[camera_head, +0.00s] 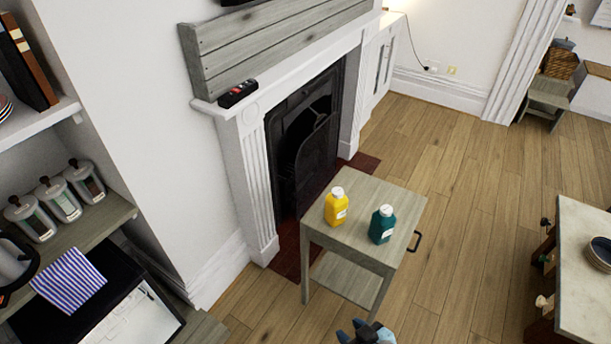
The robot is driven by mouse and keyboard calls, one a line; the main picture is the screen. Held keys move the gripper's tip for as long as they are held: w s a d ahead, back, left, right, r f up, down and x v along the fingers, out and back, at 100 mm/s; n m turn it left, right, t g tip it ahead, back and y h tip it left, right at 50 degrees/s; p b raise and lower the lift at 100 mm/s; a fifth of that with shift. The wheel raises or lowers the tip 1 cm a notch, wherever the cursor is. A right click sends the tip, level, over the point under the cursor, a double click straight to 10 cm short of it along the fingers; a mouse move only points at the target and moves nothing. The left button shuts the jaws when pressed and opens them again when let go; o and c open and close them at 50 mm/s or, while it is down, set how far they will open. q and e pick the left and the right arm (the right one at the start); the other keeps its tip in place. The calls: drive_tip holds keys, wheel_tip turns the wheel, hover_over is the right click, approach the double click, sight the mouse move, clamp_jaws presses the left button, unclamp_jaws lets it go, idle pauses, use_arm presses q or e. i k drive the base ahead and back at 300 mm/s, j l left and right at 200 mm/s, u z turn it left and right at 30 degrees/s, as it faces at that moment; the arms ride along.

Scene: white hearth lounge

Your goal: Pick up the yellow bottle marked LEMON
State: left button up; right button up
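A yellow bottle (336,207) with a white cap and a small white label stands upright on a small grey wooden side table (352,246). The label's writing is too small to read. A dark teal bottle (382,225) with a white cap stands upright to its right, a short gap away. My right gripper (366,331) shows only in part at the bottom edge, below and apart from the table and both bottles. Whether its fingers are open or shut is unclear. My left gripper is not in view.
The table has a dark side handle (414,241) and a lower shelf. Behind it is a white fireplace (249,176) with a dark opening. Shelves with jars (84,181) stand at left, a pale table (590,225) at right. Wooden floor (463,210) between is clear.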

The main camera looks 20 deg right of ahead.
sight(336, 201)
drive_tip(key=z, duration=0.8)
drive_tip(key=i+j+u, duration=0.15)
drive_tip(key=i, duration=0.35)
drive_tip(key=i+u, duration=0.1)
drive_tip(key=i, duration=0.45)
